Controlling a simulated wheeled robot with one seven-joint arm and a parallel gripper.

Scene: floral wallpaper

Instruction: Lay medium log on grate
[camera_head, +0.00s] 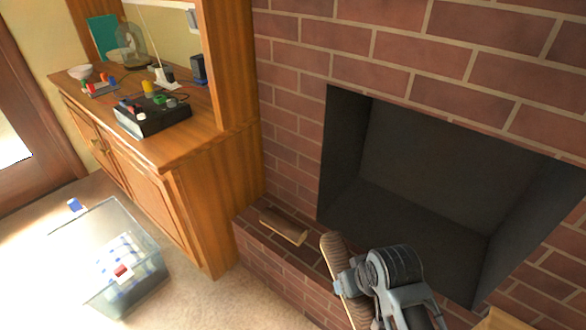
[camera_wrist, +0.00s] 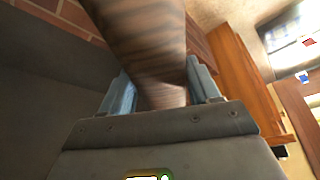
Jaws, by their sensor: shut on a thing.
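My gripper (camera_head: 350,287) is shut on a brown log (camera_head: 331,252) with a pale cut end, in front of the fireplace opening. The log also shows between the two fingers in the wrist view (camera_wrist: 145,45), running up out of that picture. A second, split log (camera_head: 283,226) lies on the brick hearth to the left of my gripper, apart from it. The fireplace (camera_head: 420,160) is a dark, open recess in the brick wall. No grate can be made out inside it, and my arm covers part of its lower front.
A wooden cabinet (camera_head: 200,185) stands left of the fireplace with several small items on top. A clear bin (camera_head: 150,275) with a checked cloth stands on the carpet at the lower left. The brick hearth (camera_head: 265,255) runs along the fireplace front.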

